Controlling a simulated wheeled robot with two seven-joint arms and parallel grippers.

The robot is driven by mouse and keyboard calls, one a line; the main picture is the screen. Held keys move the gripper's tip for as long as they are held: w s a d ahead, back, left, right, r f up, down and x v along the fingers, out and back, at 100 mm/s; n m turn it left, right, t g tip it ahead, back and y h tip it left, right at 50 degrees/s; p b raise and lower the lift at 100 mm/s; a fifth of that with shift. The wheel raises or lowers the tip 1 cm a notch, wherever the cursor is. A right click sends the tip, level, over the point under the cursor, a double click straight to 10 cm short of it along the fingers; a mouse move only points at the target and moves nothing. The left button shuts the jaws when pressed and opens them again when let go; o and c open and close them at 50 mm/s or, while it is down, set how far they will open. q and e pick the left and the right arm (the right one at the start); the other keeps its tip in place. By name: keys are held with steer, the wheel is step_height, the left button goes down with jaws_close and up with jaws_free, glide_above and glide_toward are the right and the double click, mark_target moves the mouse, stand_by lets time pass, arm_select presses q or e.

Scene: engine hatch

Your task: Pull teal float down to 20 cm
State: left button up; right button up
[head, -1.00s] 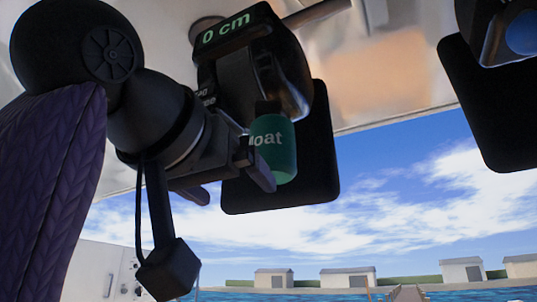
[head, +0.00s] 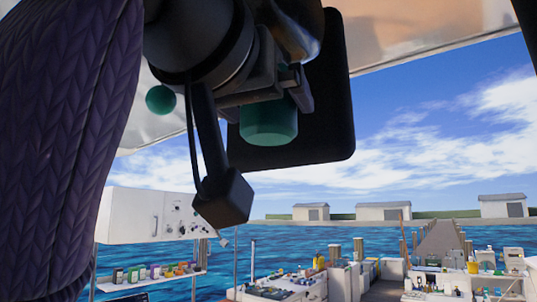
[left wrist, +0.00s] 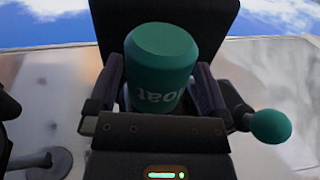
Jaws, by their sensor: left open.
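The teal float (head: 268,122) is a short cylinder hanging beneath the hatch in front of a black panel (head: 333,110). In the left wrist view the float (left wrist: 160,60) shows part of its white lettering, "oat". My left gripper (head: 273,92) is open, with its fingers on either side of the float. In the left wrist view it (left wrist: 160,82) straddles the float; I cannot tell whether the fingers touch it. The 0 cm label is out of the head view. My right gripper is not in view.
A small teal ball (head: 160,99) shows left of my wrist, and also in the left wrist view (left wrist: 271,126). A white cabinet (head: 135,215) stands lower left. Cluttered counters (head: 275,287) lie below, with water and a pier behind. Air right of the float is clear.

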arm_select(q)
steer(key=shift+w+d+r, duration=0.1)
steer(key=shift+w+d, duration=0.3)
steer(key=shift+w, duration=0.2)
steer(key=shift+a, duration=0.1)
steer(key=shift+c, duration=0.4)
jaws_close()
